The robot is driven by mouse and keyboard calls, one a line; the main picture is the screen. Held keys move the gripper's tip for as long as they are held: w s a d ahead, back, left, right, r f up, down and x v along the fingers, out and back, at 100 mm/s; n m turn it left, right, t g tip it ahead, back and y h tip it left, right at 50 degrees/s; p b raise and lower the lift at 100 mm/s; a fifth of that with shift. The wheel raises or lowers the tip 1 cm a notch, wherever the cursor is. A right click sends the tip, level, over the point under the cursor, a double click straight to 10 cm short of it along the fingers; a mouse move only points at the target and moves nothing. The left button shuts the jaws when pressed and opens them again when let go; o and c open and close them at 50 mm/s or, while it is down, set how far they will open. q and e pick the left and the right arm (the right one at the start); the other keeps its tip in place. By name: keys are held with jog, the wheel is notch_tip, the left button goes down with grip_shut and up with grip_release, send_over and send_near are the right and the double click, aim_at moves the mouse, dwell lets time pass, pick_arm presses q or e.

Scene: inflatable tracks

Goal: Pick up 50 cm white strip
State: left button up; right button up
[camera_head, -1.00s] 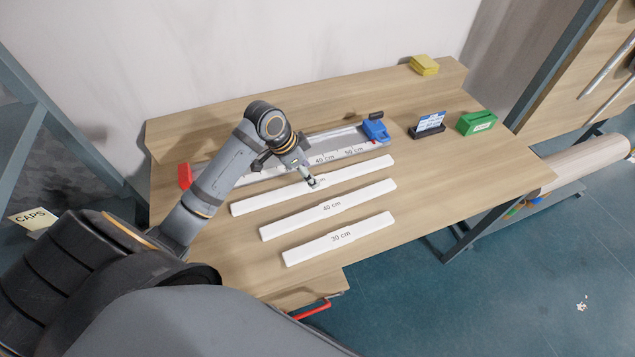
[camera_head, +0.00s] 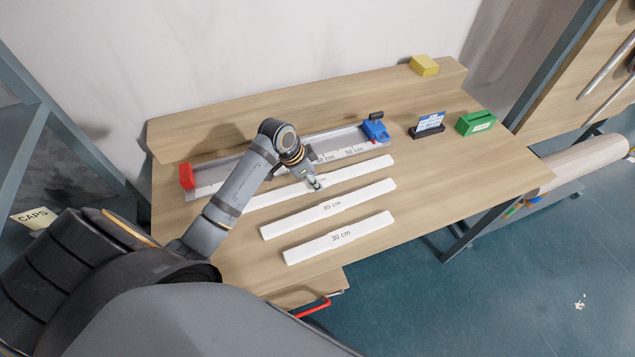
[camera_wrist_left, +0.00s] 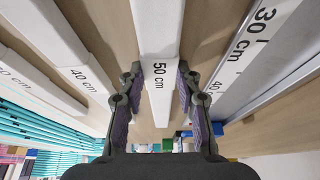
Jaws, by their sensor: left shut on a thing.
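The 50 cm white strip (camera_head: 360,170) is the farthest of three loose white strips on the wooden table in the head view. My left arm hides part of its left half. My left gripper (camera_head: 316,185) is at the middle of this strip. In the left wrist view the strip (camera_wrist_left: 158,28) runs between the two fingers, with its "50 cm" label showing, and my left gripper (camera_wrist_left: 157,88) is shut on it. I cannot tell whether the strip is lifted off the table. My right gripper is not in view.
The 40 cm strip (camera_head: 360,195) and 30 cm strip (camera_head: 360,231) lie nearer. Behind is a grey measuring track (camera_head: 210,186) with a red end (camera_head: 186,176) and blue clamp (camera_head: 376,130). A card holder (camera_head: 428,126) and green box (camera_head: 476,123) stand right.

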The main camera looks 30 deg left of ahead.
pick_arm(q)
grip_shut()
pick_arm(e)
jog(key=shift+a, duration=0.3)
pick_arm(q)
jog(key=shift+r, duration=0.25)
notch_tip(320, 180, up, 2)
jog(key=shift+r+b, duration=0.1)
jog(key=shift+b, duration=0.4)
jog(key=s+d+r+p, duration=0.4)
jog(key=s+d+r, duration=0.4)
jog(key=s+r, duration=0.2)
jog(key=shift+s+d+r, duration=0.15)
jog(key=shift+s+r, duration=0.05)
jog(key=shift+s, duration=0.45)
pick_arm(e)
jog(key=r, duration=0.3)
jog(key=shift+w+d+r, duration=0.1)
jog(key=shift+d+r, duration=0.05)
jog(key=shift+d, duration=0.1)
